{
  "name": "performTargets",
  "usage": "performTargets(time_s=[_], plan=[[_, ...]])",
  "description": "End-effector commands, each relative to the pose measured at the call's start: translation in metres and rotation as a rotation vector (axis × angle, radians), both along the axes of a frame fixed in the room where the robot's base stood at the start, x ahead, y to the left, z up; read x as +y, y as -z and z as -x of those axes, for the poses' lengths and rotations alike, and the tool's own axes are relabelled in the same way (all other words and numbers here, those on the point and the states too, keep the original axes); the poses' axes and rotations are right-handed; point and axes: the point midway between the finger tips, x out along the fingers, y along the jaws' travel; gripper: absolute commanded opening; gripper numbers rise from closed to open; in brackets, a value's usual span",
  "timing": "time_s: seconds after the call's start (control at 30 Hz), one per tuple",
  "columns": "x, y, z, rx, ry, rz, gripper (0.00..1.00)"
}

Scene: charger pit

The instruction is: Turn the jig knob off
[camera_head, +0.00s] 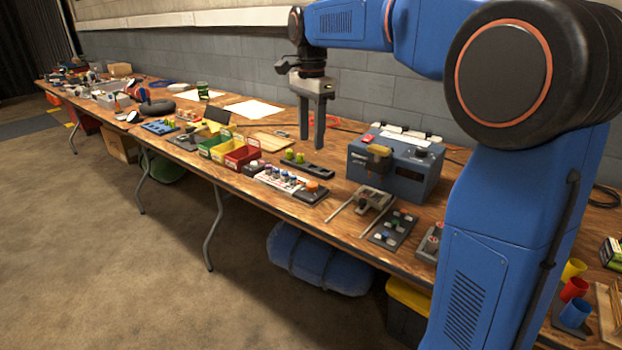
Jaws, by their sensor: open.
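My gripper (312,141) hangs pointing down above the table's back half, left of the blue-grey box. Its two fingers are apart, with nothing between them. An orange round knob (312,186) sits on a small dark base near the table's front edge, below my gripper in the picture. The blue-grey box (392,178) has a small dark knob (422,153) on its top and a tan part on its front. I cannot tell for sure which knob is the jig's, nor how either is set. My gripper touches neither.
The wooden table (345,240) is crowded. Red, yellow and green bins (241,157) stand left of the orange knob. A metal fixture with two rods (374,199) and a dark panel of buttons (393,229) lie to its right. A grey block wall runs behind.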

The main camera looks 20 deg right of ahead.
Motion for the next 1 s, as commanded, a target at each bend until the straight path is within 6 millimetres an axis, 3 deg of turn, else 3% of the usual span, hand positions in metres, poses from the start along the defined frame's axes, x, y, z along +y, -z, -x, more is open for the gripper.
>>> performTargets(time_s=[0.6,0.8,1.0], plan=[[0.0,0.109,0.001,0.003,-0.001,0.0,0.45],[0.0,0.129,0.0,0.0,-0.001,0.0,0.45],[0.0,0.136,0.0,0.0,-0.001,0.0,0.45]])
